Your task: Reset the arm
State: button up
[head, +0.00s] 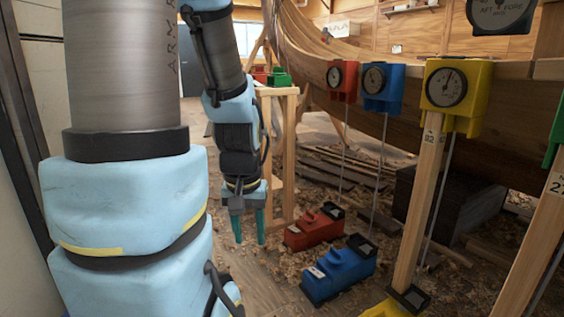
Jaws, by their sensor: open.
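My gripper (249,238) hangs pointing down in the middle of the head view, its two teal fingers apart. Nothing shows between them. It is above the shaving-covered floor, to the left of a red block-shaped unit (310,231) on the floor. My arm comes down from the top, with its large light-blue links filling the left side of the view and hiding what is behind them.
A wooden stand (291,150) with red and green items (281,79) on top stands close behind my gripper. A blue unit (338,272) lies right. Red (350,82), blue (390,97) and yellow (474,100) dial gauges line the wooden hull (424,122), with thin rods below.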

notch_tip(320, 180, up, 36)
jog(key=p, duration=3.5)
jog(key=shift+f, duration=0.15)
jog(key=shift+w, duration=0.1)
